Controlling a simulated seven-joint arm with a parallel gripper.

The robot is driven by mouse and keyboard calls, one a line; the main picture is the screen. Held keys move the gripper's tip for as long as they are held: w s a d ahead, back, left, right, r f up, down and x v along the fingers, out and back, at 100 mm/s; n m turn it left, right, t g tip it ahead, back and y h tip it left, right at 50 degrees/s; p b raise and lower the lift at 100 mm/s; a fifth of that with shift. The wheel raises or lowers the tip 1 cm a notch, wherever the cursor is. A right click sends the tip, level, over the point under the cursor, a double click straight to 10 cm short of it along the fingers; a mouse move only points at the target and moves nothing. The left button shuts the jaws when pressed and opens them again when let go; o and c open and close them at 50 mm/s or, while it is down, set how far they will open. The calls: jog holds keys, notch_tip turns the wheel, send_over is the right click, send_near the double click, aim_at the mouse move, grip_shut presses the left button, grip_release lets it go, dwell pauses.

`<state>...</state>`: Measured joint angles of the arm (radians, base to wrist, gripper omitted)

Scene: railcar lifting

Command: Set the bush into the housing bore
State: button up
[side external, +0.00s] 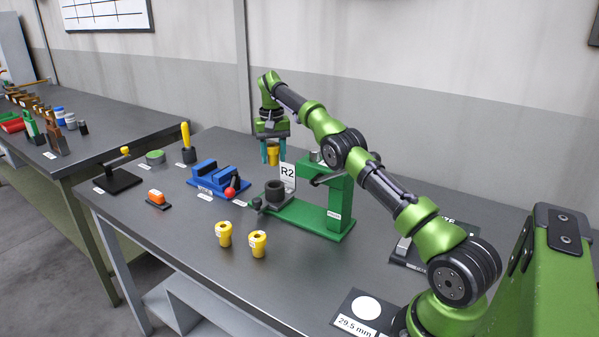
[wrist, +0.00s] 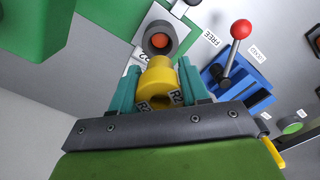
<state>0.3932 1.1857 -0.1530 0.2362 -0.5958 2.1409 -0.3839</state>
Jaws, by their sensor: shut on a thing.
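My gripper (side external: 272,155) is shut on a yellow bush (side external: 273,151), held upright above the table behind the housing. In the wrist view the bush (wrist: 158,78) sits between the two teal fingers of the gripper (wrist: 160,85) and carries R2 labels. The dark grey housing (side external: 275,190) stands on the base of the green press (side external: 341,210), in front of and below the held bush. In the wrist view the housing (wrist: 152,46) shows its round bore with an orange-red inside, just beyond the bush. The bush is apart from the housing in the side view.
Two more yellow bushes (side external: 224,234) (side external: 257,243) stand at the front of the table. A blue vise (side external: 212,178) with a red-knobbed lever (side external: 230,191) is to the left. The press column and arm rise on the right.

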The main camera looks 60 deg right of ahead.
jog(key=shift+r, duration=0.1)
jog(key=shift+f, duration=2.95)
jog(key=shift+f, duration=1)
jog(key=o, duration=1.2)
jog(key=shift+f, duration=0.1)
jog(key=shift+o, duration=0.2)
jog(key=shift+r, duration=3.75)
jog(key=shift+r, duration=0.1)
